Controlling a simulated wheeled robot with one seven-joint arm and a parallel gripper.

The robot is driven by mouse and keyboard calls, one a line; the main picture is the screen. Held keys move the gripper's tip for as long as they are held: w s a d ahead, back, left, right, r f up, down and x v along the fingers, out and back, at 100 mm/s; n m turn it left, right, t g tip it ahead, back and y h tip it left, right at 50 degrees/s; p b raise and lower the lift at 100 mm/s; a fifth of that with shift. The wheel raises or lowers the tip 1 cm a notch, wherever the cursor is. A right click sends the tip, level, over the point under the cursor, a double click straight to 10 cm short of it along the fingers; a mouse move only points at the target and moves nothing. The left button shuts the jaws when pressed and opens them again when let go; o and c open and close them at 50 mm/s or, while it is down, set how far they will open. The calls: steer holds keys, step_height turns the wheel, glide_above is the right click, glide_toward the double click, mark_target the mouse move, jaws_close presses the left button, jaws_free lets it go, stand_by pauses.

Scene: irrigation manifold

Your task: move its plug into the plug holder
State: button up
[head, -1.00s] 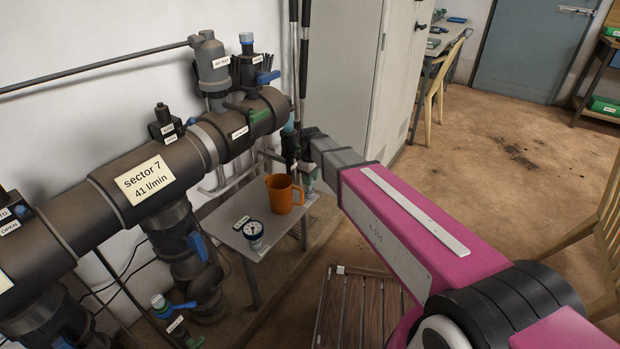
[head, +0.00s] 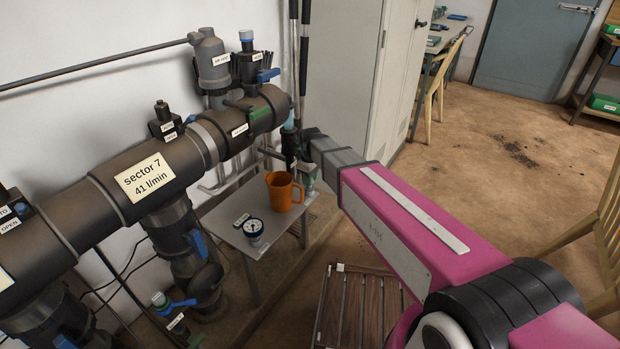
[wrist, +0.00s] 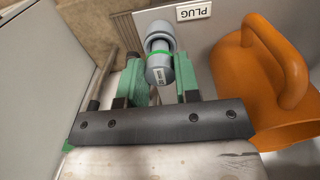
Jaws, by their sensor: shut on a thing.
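In the wrist view my gripper (wrist: 161,88) has its green fingers shut on a grey plug (wrist: 160,72) with a bright green band and a small label. A grey rounded, collar-like piece (wrist: 158,32) shows just beyond the plug; I cannot tell whether it is the plug holder or part of the plug. An upside-down PLUG sign (wrist: 193,11) lies beside it on the grey table surface. In the head view my gripper is at the end of my pink arm, by the manifold's far end, and its fingertips and the plug are mostly hidden.
An orange jug (head: 283,191) stands on the small grey table (head: 222,219), close to the right of my gripper in the wrist view (wrist: 262,85). The dark manifold pipe (head: 150,178) runs along the left; a grey cabinet (head: 345,75) stands behind.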

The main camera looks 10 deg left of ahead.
steer(key=shift+f, duration=0.85)
stand_by(0.8)
steer(key=o, duration=1.3)
steer(key=shift+r, duration=0.15)
steer(key=shift+r, duration=3.4)
